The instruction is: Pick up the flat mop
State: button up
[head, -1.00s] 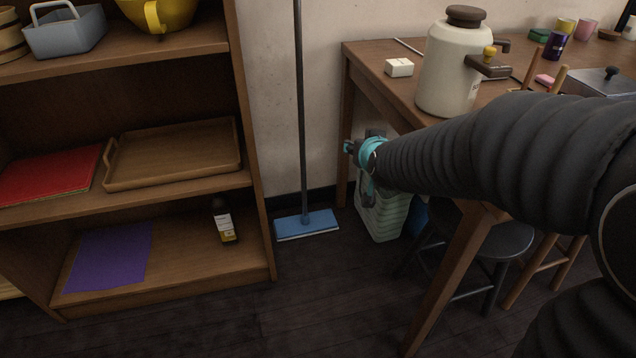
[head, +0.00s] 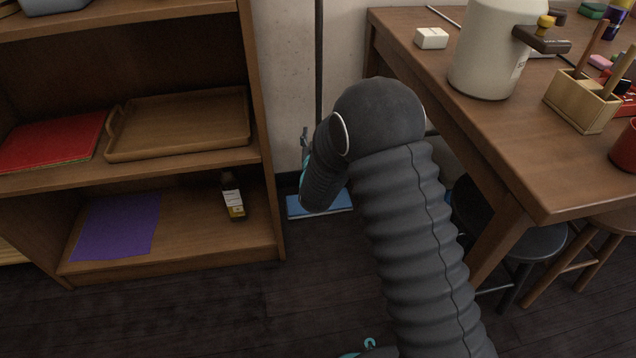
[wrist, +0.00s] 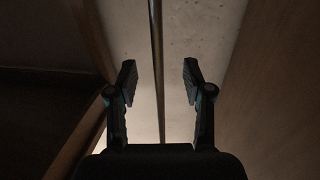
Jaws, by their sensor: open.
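The flat mop has a blue flat head (head: 326,203) on the floor between the shelf and the table. Its thin dark handle (head: 318,50) stands upright against the wall. In the wrist view the handle (wrist: 157,60) runs between the two fingers of my gripper (wrist: 160,82), nearer the left finger. The fingers are apart and do not touch it. In the head view my gripper (head: 304,150) shows only in part at the handle, mostly hidden behind my arm. The lower handle is hidden there too.
A wooden shelf (head: 262,130) stands close on the left, with a wooden tray (head: 180,125) and a bottle (head: 232,197). A wooden table (head: 500,150) with a large canister (head: 488,50) stands on the right, with stools (head: 535,240) below. Dark floor (head: 200,310) is free in front.

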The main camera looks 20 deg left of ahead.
jog(key=x, duration=1.2)
jog(key=shift+w+d+f, duration=0.15)
jog(key=shift+w, duration=0.1)
grip_shut()
